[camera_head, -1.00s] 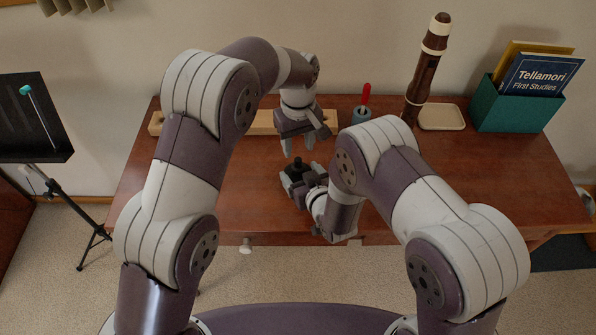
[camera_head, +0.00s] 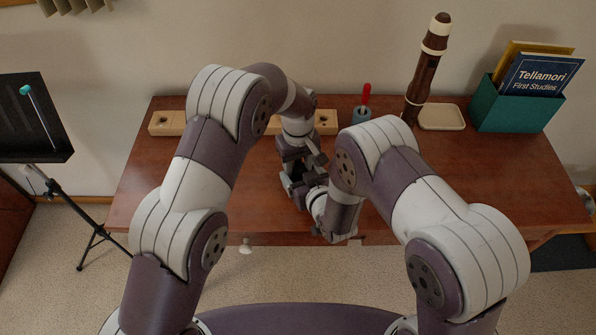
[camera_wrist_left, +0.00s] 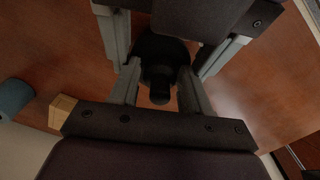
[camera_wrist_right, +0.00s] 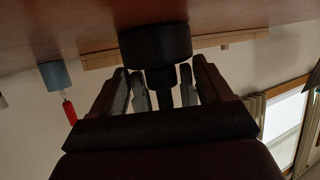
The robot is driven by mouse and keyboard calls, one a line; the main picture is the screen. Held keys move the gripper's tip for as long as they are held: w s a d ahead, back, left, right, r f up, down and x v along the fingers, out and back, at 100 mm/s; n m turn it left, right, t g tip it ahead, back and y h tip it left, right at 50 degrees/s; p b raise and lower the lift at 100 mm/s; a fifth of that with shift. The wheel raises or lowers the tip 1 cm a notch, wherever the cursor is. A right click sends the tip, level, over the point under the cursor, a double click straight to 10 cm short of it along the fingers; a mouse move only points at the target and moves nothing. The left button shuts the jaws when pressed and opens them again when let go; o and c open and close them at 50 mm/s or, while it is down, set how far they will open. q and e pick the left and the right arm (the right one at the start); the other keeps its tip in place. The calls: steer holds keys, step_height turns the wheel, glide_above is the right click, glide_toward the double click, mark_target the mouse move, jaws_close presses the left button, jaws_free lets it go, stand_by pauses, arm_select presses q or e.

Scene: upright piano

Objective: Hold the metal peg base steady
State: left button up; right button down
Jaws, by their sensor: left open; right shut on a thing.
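The metal peg base is a dark round piece (camera_wrist_left: 150,46) with a narrower dark peg standing up from it. In the right wrist view the base (camera_wrist_right: 155,44) appears upside down, against the desk top. My right gripper (camera_wrist_right: 158,70) is shut on it from the near side, its fingers on either side. My left gripper (camera_wrist_left: 159,72) points down from above, open, with its fingers apart on both sides of the peg. In the head view the left gripper (camera_head: 296,172) hides most of the base, and finger contact with the peg cannot be told.
A long pale wooden block with holes (camera_head: 168,122) lies behind my grippers. A red-handled tool (camera_head: 366,93) stands in a blue-grey holder (camera_head: 362,114). A brown woodwind piece (camera_head: 426,70), a cream tray (camera_head: 441,117) and a green book box (camera_head: 515,112) stand back right. The desk's right front is clear.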

arm_select(q)
jaws_close()
steer(key=m, duration=0.8)
steer(key=shift+o, duration=1.4)
jaws_free()
